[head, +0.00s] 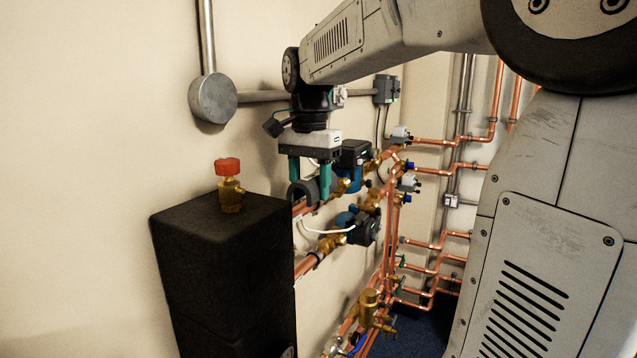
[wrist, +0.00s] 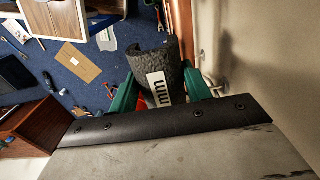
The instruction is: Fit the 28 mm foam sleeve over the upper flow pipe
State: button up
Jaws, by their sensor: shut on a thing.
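My gripper (head: 311,182) has teal fingers and points down beside the wall. It is shut on the dark grey foam sleeve (head: 303,187), whose arched end faces the head camera. In the wrist view the sleeve (wrist: 155,62) sits between the fingers (wrist: 158,92), with a white label ending in "mm". The upper copper pipe (head: 301,208) runs from the black block to the upper brass valve, just below the sleeve. The sleeve looks above or against the pipe; I cannot tell whether they touch. The sleeve's far end is hidden behind the fingers.
A black block (head: 222,265) with a red-capped brass valve (head: 229,188) stands close left. The upper pump (head: 354,157) is just right of my gripper; a lower pump (head: 361,227) and lower pipe (head: 308,265) are below. In the wrist view, the blue floor (wrist: 60,62) holds scattered items.

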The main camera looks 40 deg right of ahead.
jog(key=shift+w+a+f, duration=0.15)
jog(key=shift+w+a, duration=0.1)
jog(key=shift+w, duration=0.4)
jog(key=shift+w+a+f, duration=0.15)
jog(key=shift+w+a, duration=0.15)
jog(key=shift+w, duration=0.35)
jog(key=shift+w+a+f, duration=0.15)
jog(key=shift+w+a, duration=0.1)
jog(key=shift+w, duration=0.4)
jog(key=shift+f, duration=2.5)
jog(key=shift+f, duration=0.2)
jog(key=o, duration=1)
jog(key=shift+o, duration=0.2)
jog(key=shift+r, duration=0.1)
notch_tip(320, 180, up, 8)
jog(key=shift+f, duration=0.2)
jog(key=shift+s, duration=0.1)
